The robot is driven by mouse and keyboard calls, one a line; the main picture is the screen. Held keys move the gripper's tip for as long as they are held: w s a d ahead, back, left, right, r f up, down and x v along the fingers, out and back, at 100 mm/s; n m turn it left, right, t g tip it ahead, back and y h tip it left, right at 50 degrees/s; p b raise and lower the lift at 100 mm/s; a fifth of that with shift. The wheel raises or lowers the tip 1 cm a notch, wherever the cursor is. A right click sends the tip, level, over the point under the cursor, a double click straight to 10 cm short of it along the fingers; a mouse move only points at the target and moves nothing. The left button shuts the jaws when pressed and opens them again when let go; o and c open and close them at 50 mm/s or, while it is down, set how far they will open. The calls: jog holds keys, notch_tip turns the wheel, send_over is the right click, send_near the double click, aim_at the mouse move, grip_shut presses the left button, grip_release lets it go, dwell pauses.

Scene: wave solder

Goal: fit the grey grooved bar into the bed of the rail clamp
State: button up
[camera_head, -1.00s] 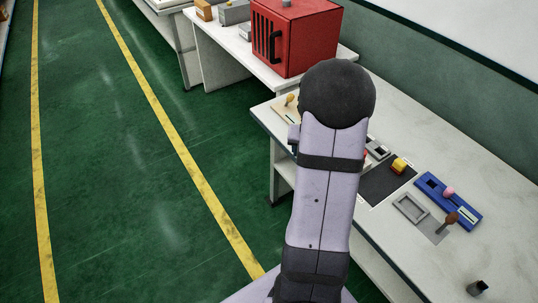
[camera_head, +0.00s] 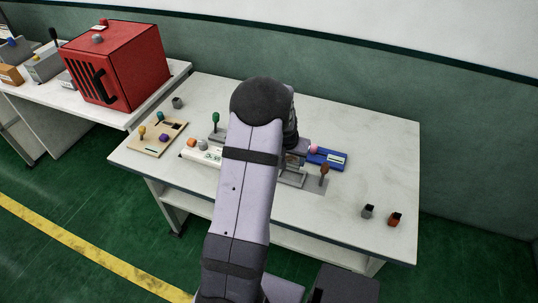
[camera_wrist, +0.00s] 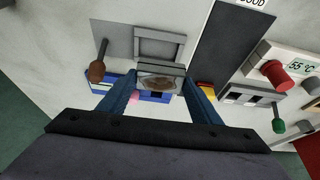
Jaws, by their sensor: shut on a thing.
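My gripper (camera_wrist: 157,88) is shut on the grey grooved bar (camera_wrist: 158,71), with one blue finger at each side of it. The bar's near face shows a brownish oval patch; its groove is not clear. The rail clamp (camera_wrist: 181,38) lies just beyond the bar in the wrist view, a grey rectangular frame on a grey plate with a brown-knobbed lever beside it. In the head view the clamp's plate (camera_head: 314,187) and lever (camera_head: 323,172) show right of my arm, which hides part of the clamp. The bar appears apart from the frame; its height above the table cannot be told.
A blue fixture (camera_head: 328,160) with a pink knob stands behind the clamp. A dark mat (camera_wrist: 228,45), a grey fixture with a green-knobbed lever (camera_wrist: 278,125) and a temperature box (camera_wrist: 290,62) lie beside it. Two small pieces stand on the right; the table around them is clear.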

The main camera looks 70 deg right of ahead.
aim_at(292, 168)
jog(key=shift+s+d, duration=0.2)
jog(key=shift+s, duration=0.3)
jog(key=shift+a+f, duration=0.1)
jog(key=shift+f, duration=0.05)
jog(key=shift+f+b, duration=2.45)
jog(key=shift+f, duration=0.2)
jog(key=shift+f+b, duration=0.65)
jog(key=shift+b, duration=0.05)
dwell(0.5)
jog(key=o, duration=1.3)
jog(key=shift+o, duration=0.2)
jog(key=shift+b+v, duration=0.8)
jog(key=shift+v, duration=2.85)
